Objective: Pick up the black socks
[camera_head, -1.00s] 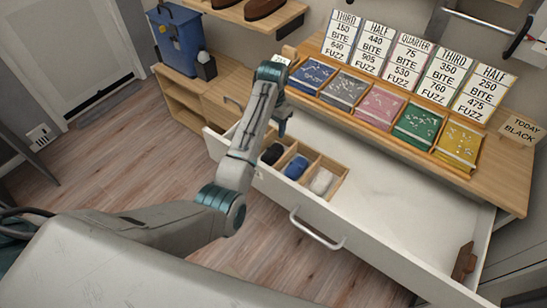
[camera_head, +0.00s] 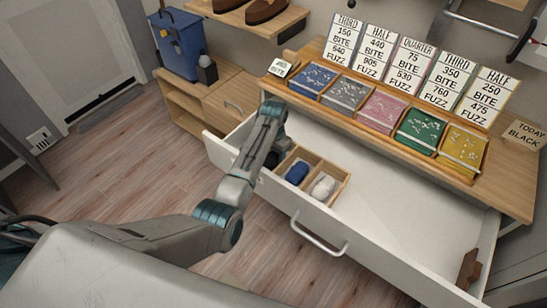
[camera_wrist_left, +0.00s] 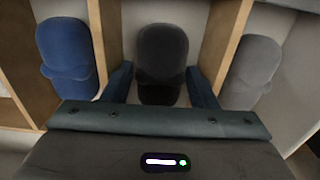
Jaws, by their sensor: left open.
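The black socks (camera_wrist_left: 162,60) are a dark rolled bundle in a wooden compartment of the open drawer, in the middle of the left wrist view. In the head view my left arm hides most or all of them. My left gripper (camera_wrist_left: 160,88) is open, with one finger on each side of the near part of the black socks. I cannot tell whether the fingers touch them. In the head view the left gripper (camera_head: 273,157) is low over the divided box. My right gripper is not in view.
Blue socks (camera_head: 297,173) and whitish socks (camera_head: 322,187) lie in neighbouring compartments. Grey socks (camera_wrist_left: 252,70) show in the left wrist view. Thin wooden dividers flank the gripper. The white drawer (camera_head: 400,225) is mostly empty, with a brown object (camera_head: 468,268) at right.

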